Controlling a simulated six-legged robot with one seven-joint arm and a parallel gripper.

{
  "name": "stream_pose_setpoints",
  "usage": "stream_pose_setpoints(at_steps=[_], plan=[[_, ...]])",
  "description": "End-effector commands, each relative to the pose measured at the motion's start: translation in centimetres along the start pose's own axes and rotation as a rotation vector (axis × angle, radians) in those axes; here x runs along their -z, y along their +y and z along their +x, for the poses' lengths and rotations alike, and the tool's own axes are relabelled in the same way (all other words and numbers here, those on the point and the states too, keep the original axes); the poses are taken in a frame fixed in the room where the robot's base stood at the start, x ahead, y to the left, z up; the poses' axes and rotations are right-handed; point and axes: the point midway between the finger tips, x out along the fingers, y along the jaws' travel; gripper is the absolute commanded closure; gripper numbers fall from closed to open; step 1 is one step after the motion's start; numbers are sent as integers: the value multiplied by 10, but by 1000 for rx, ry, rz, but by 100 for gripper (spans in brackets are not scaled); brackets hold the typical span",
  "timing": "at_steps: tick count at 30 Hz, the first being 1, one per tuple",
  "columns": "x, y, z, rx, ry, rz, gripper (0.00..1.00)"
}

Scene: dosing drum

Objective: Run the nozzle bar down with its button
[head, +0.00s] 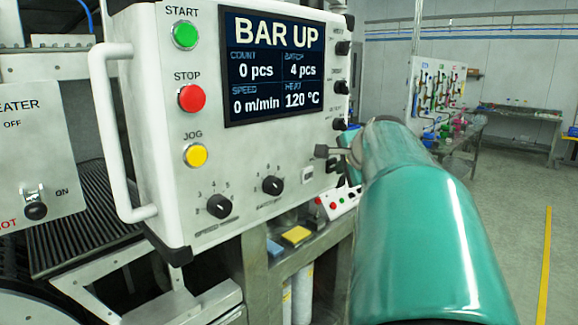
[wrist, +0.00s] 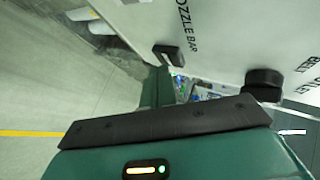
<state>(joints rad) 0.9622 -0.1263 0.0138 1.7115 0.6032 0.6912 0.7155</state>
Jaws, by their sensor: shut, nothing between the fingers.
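The white control panel (head: 150,130) fills the left half of the head view. Its screen (head: 287,65) reads BAR UP. In the wrist view the panel face (wrist: 230,35) is turned on its side, with the lettering NOZZLE BAR printed on it. A small dark control (wrist: 175,55) sits beside that lettering; its exact shape is hard to tell. My gripper (wrist: 158,88) is shut and empty, its narrow teal end just short of this control in the picture. I cannot tell whether they touch. In the head view my teal arm hides most of the gripper at the panel's right edge.
The panel also carries green START (head: 185,35), red STOP (head: 191,98) and yellow JOG (head: 195,155) buttons and two dials (head: 220,206). A round black knob (wrist: 263,85) is close by in the wrist view. Open floor (head: 515,230) lies to the right.

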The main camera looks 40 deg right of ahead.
Motion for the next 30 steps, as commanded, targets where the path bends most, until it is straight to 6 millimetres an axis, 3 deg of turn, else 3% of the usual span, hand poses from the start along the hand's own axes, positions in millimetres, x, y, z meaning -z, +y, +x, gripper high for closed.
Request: stream_pose_setpoints(at_steps=[30], plan=[[-4, -4, 5, 0, 0, 0, 100]])
